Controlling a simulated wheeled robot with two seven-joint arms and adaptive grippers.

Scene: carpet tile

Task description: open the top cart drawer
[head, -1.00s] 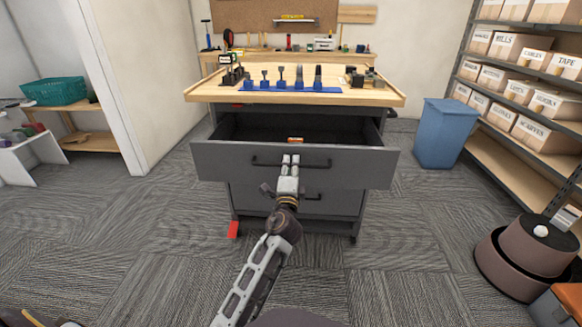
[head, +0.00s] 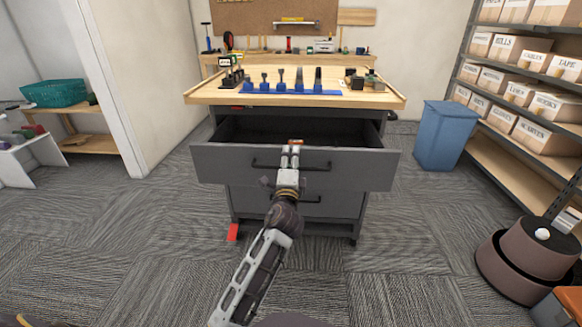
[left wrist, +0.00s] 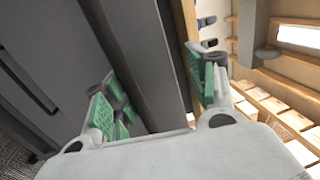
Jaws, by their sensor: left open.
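The cart (head: 290,205) is dark grey with a wooden top. Its top drawer (head: 355,170) is pulled out toward me, and its dark inside shows behind the front panel. A dark bar handle (head: 262,166) runs across that front. My left gripper (head: 290,151) is open at the middle of the drawer front, its fingertips near the upper edge. It hides part of the handle. In the left wrist view my open fingers (left wrist: 158,98) have green pads, with the grey drawer panel (left wrist: 150,50) beyond and between them. Contact cannot be told. My right gripper is out of view.
A second drawer with a handle (head: 312,200) is shut below. Blue-based tools (head: 290,88) stand on the wooden top. A blue bin (head: 443,135) and a shelf of boxes (head: 535,90) are at the right. Carpet is clear around the cart's front.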

